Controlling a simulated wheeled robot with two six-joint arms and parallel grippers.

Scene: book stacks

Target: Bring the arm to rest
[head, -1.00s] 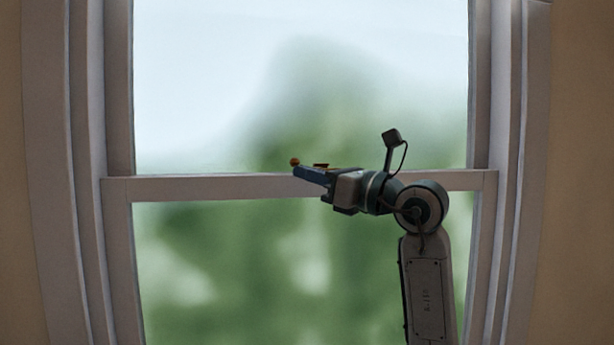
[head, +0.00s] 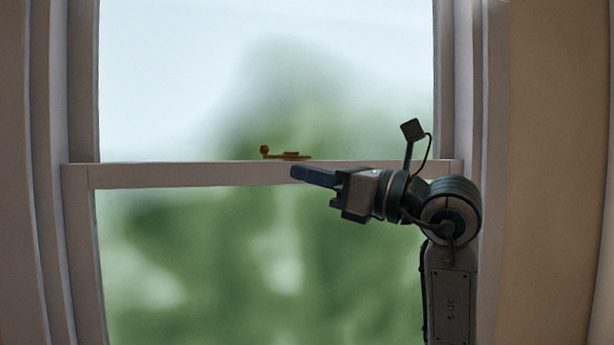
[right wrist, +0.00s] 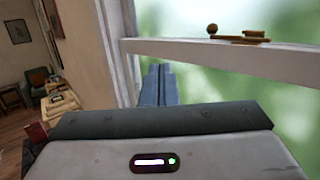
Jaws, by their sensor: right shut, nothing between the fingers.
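My right gripper (head: 297,174) is raised in front of the window in the head view, pointing left. It is shut and empty. Its closed blue fingers also show in the right wrist view (right wrist: 158,72). It is below and in front of a small brass-coloured window latch (head: 285,155), apart from it as far as I can see. The latch also shows in the right wrist view (right wrist: 238,35), up and to the right of the fingers. My left gripper is not in view.
The window's middle rail (head: 200,175) crosses behind my right arm, with the frame and wall at right. In the right wrist view, the room opens at left, with a chair (right wrist: 38,78), a table (right wrist: 60,104) and a framed picture (right wrist: 17,31).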

